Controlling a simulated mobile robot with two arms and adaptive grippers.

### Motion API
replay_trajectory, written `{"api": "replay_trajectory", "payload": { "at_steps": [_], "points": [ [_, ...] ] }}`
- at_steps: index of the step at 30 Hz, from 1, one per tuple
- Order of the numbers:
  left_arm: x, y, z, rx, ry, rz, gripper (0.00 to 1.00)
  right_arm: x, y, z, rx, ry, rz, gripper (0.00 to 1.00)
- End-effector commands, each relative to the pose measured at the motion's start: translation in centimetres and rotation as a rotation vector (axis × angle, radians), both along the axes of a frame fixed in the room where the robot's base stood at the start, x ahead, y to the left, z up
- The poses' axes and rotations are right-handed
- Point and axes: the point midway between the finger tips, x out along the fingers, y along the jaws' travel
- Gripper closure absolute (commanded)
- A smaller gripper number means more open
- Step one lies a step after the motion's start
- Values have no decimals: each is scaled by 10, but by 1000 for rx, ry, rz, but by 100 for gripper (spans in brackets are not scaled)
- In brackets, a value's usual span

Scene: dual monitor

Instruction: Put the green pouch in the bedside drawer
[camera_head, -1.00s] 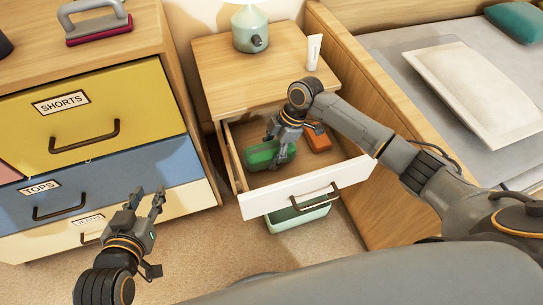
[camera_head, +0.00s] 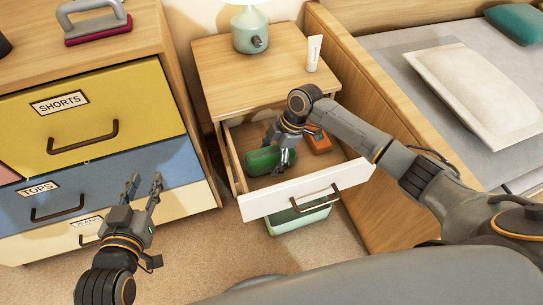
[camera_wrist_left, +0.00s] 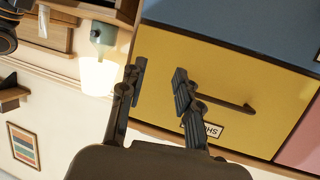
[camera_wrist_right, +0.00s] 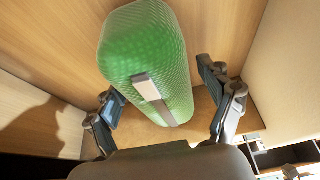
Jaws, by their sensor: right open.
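The green pouch (camera_head: 264,160) lies inside the open bedside drawer (camera_head: 311,201), toward its left side. In the right wrist view the pouch (camera_wrist_right: 148,62) shows a textured green surface with a pale tab, and the wooden drawer bottom is around it. My right gripper (camera_head: 281,153) is inside the drawer, at the pouch's right end in the head view. Its fingers (camera_wrist_right: 168,100) are spread apart, one on each side of the pouch's near end, with a gap visible on both sides. My left gripper (camera_head: 146,184) is open and empty in front of the dresser.
An orange object (camera_head: 318,142) lies in the drawer, right of the pouch. A lamp (camera_head: 250,32) and a white tube (camera_head: 313,53) stand on the nightstand (camera_head: 238,78). A green bin (camera_head: 298,217) is under the drawer. The dresser (camera_head: 90,105) and bed (camera_head: 375,100) flank it.

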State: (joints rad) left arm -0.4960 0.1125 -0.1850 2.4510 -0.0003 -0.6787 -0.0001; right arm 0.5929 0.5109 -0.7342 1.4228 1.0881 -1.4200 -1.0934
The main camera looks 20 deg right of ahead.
Motion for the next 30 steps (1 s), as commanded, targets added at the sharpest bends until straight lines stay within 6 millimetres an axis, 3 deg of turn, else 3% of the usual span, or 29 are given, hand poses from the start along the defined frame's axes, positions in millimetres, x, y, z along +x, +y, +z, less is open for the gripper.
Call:
{"api": "replay_trajectory", "payload": {
  "at_steps": [5,11,21,30],
  "points": [
    [-2,1,-3,6,26,1,67,1,-1,7,0,-2,0,19],
    [-22,10,-32,48,209,13,67,1,-11,31,-1,-3,0,19],
    [-83,34,-81,135,599,42,67,2,-33,85,-1,-3,0,19],
    [-124,47,-98,177,800,57,67,2,-44,111,1,0,0,19]
  ]
}}
